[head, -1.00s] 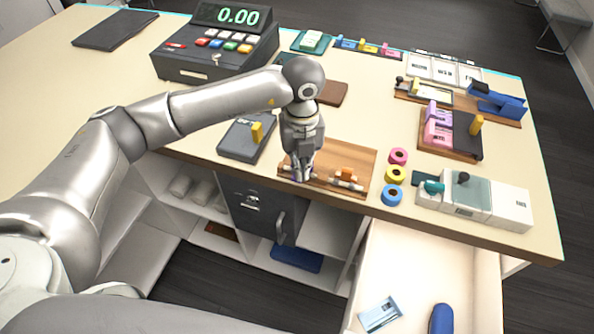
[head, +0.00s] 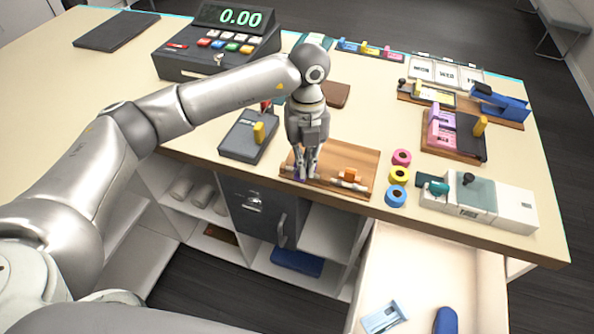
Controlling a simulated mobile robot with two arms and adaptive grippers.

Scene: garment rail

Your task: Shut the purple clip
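The purple clip (head: 298,174) is a small patch of purple at the left end of a wooden board (head: 335,161) near the counter's front edge. It is largely hidden by my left gripper (head: 306,176), which points down right over it. The two fingers show a small gap between them, one on each side, with the purple showing by the left finger. I cannot tell whether the clip's jaws are open or shut, or whether the fingers touch it. My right gripper is not in view.
An orange clip (head: 350,175) with a white roll sits on the same board. Pink, yellow and blue rings (head: 397,196) lie to the right. A dark box with a yellow handle (head: 249,137) stands to the left. An open drawer (head: 430,270) juts out below the counter.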

